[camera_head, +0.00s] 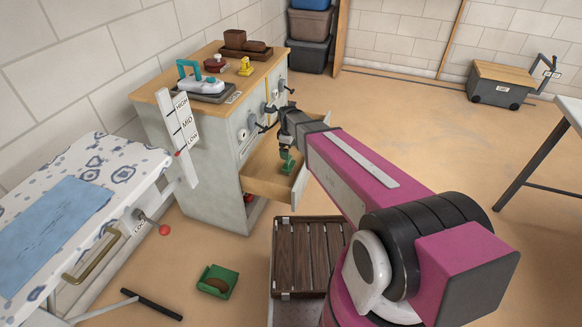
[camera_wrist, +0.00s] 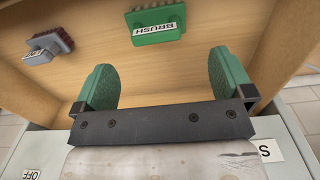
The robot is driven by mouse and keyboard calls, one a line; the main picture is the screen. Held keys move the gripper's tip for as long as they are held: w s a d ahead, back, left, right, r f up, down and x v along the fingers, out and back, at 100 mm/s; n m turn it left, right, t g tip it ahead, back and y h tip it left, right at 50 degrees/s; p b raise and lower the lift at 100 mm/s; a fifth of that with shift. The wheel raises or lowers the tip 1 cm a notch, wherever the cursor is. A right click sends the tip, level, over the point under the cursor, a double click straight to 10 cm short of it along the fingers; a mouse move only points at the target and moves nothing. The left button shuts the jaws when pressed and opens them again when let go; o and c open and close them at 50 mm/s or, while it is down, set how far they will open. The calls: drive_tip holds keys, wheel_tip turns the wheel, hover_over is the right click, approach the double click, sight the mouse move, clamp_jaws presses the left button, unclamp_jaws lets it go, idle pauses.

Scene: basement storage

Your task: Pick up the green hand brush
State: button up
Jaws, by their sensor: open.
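The green hand brush (camera_wrist: 155,24), with a white BRUSH label, lies on the wooden floor of an open drawer (camera_head: 270,187). In the wrist view it is at the top, ahead of my gripper's fingertips and apart from them. My gripper (camera_wrist: 164,80) is open and empty, with its two green-padded fingers spread wide. In the head view my gripper's wrist end is above the drawer. A green shape shows below it there; I cannot tell whether it is brush or fingertip.
A grey and red object (camera_wrist: 48,45) lies in the drawer to the brush's left. The drawer walls stand close around. A slatted wooden crate (camera_head: 307,262) stands in front, and a green tray (camera_head: 230,273) with a brown thing lies on the floor.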

drive_tip(key=f, duration=0.8)
drive_tip(key=shift+w, duration=0.35)
drive_tip(key=c, duration=1.1)
wheel_tip(320, 180, up, 10)
